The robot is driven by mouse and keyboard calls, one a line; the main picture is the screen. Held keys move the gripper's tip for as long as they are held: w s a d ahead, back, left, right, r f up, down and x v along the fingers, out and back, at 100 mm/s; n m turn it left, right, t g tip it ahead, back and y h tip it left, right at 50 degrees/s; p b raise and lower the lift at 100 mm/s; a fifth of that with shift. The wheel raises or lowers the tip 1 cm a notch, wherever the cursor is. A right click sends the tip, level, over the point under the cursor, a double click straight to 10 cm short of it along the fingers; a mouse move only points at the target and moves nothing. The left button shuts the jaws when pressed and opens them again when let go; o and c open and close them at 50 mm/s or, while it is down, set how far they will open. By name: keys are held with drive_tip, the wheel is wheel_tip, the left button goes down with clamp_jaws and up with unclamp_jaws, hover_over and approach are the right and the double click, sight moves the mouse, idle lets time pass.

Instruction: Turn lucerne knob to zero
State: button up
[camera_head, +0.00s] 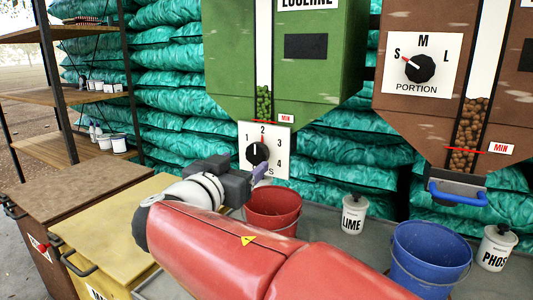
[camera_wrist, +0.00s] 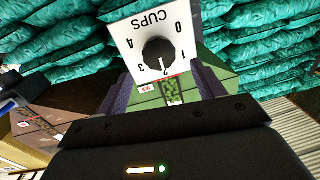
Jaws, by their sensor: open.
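The lucerne knob (camera_head: 257,153) is a black round dial on a white plate (camera_head: 285,138) numbered up to 4, below the green lucerne hopper (camera_head: 230,55). In the wrist view the knob (camera_wrist: 159,51) appears upside down, with the plate reading CUPS and 0 to 4. Its white pointer line faces about the 2. My gripper (camera_head: 260,172) is just below and in front of the plate, hiding its lower left part. In the wrist view my gripper's two fingers (camera_wrist: 164,88) are apart, with the knob framed beyond them. Contact with the knob is not visible.
A red bucket (camera_head: 274,222) stands close right of my gripper. A LIME canister (camera_head: 354,214), a blue bucket (camera_head: 413,270) and a PHOS canister (camera_head: 495,248) stand further right. A brown hopper has a PORTION knob (camera_head: 419,68). Yellow (camera_head: 105,215) and brown (camera_head: 75,189) bins are at left.

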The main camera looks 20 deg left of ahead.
sight(256, 155)
drive_tip(key=w+p, duration=0.1)
drive_tip(key=w, duration=0.4)
drive_tip(key=shift+w+d, duration=0.1)
drive_tip(key=shift+w, duration=0.05)
drive_tip(key=c, duration=0.9)
